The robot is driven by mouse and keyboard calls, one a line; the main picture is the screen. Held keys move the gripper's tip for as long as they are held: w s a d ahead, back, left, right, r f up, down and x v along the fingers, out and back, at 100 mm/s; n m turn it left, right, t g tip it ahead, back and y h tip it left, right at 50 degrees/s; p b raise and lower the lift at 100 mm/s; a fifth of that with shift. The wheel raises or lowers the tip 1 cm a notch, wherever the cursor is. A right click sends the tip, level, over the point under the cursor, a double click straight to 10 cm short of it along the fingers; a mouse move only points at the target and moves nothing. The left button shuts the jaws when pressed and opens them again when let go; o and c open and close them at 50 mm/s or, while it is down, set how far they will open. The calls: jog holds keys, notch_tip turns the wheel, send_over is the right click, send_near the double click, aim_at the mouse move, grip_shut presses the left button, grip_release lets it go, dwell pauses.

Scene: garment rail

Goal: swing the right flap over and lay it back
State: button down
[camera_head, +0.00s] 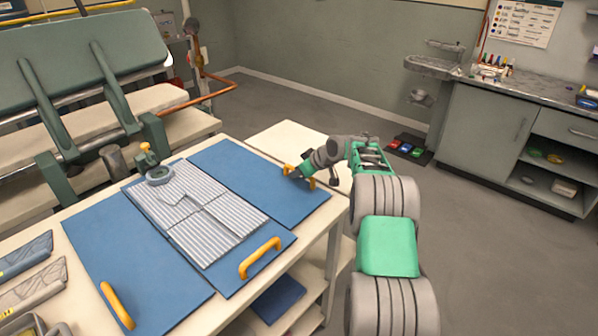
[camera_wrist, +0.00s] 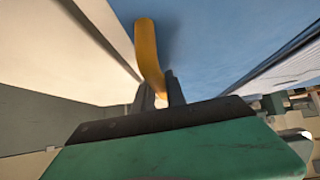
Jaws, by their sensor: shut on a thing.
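The folding board lies on the table with blue panels. Its right flap (camera_head: 248,178) is a blue panel that lies about flat beside the middle, with a yellow handle (camera_head: 287,169) at its right edge. My gripper (camera_head: 297,174) is at that handle and shut on it. In the wrist view the handle (camera_wrist: 148,55) runs down between my two fingers (camera_wrist: 160,92), with the blue flap behind it. A grey striped garment (camera_head: 205,200) lies over the middle panel. The left flap (camera_head: 125,255) lies flat with its own yellow handle (camera_head: 117,305). The lower middle panel has another yellow handle (camera_head: 260,257).
Grey patterned items (camera_head: 28,285) lie at the table's left. A green padded press (camera_head: 85,70) stands behind.

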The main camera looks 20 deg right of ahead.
jog(key=shift+s+a+f, duration=0.1)
jog(key=shift+f, duration=0.25)
jog(key=c, duration=1.4)
grip_release()
jog(key=shift+o, duration=0.2)
jog(key=shift+r, duration=0.1)
jog(key=shift+d+r, duration=0.2)
jog(key=b+v, duration=0.1)
jog(key=v, duration=0.6)
jog(key=shift+s+r, duration=0.1)
jog(key=shift+s, duration=0.15)
